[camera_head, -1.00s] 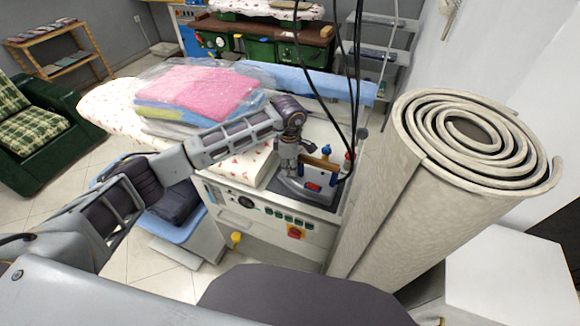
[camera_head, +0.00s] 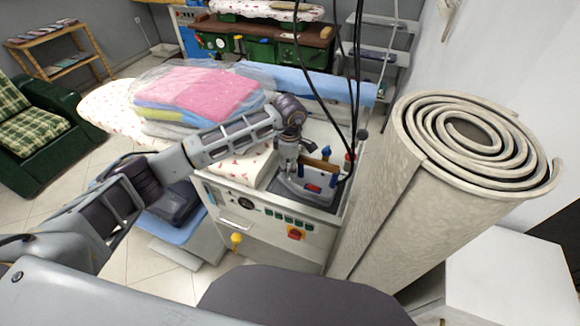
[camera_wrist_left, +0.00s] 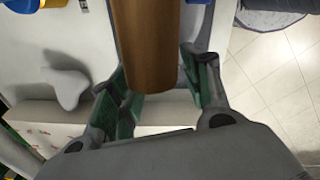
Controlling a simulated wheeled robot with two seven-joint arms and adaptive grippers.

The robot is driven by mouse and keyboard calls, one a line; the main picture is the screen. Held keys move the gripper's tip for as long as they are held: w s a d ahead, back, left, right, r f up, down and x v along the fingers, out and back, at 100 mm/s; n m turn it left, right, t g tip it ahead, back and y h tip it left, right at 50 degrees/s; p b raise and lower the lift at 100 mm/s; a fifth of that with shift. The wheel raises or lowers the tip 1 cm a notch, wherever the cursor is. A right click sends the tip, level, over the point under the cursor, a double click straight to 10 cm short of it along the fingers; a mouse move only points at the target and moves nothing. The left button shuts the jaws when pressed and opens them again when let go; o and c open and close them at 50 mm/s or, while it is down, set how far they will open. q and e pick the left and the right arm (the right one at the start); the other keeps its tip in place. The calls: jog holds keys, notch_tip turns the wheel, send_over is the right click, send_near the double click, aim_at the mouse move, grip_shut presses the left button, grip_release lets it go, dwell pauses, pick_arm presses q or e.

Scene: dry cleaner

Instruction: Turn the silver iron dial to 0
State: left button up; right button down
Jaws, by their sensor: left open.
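The silver iron (camera_head: 296,188) stands on the top of the white ironing unit, with a brown handle (camera_head: 320,165) and a red part (camera_head: 314,187) on its side. My left gripper (camera_head: 287,169) is just left of the handle, low over the iron. In the left wrist view its green-padded fingers (camera_wrist_left: 157,82) are apart, one on each side of the brown handle's end (camera_wrist_left: 148,45). I cannot tell whether they touch it. I cannot make out the iron's dial or its setting. My right gripper is not in view.
Black cables (camera_head: 325,110) hang down to the iron. A rolled beige carpet (camera_head: 410,200) stands close on the right. Bagged folded clothes (camera_head: 205,90) lie on the padded board to the left.

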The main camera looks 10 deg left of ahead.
pick_arm(q)
notch_tip(320, 180, up, 11)
jog(key=shift+s+r, duration=0.15)
jog(key=shift+s, duration=0.1)
dwell(0.3)
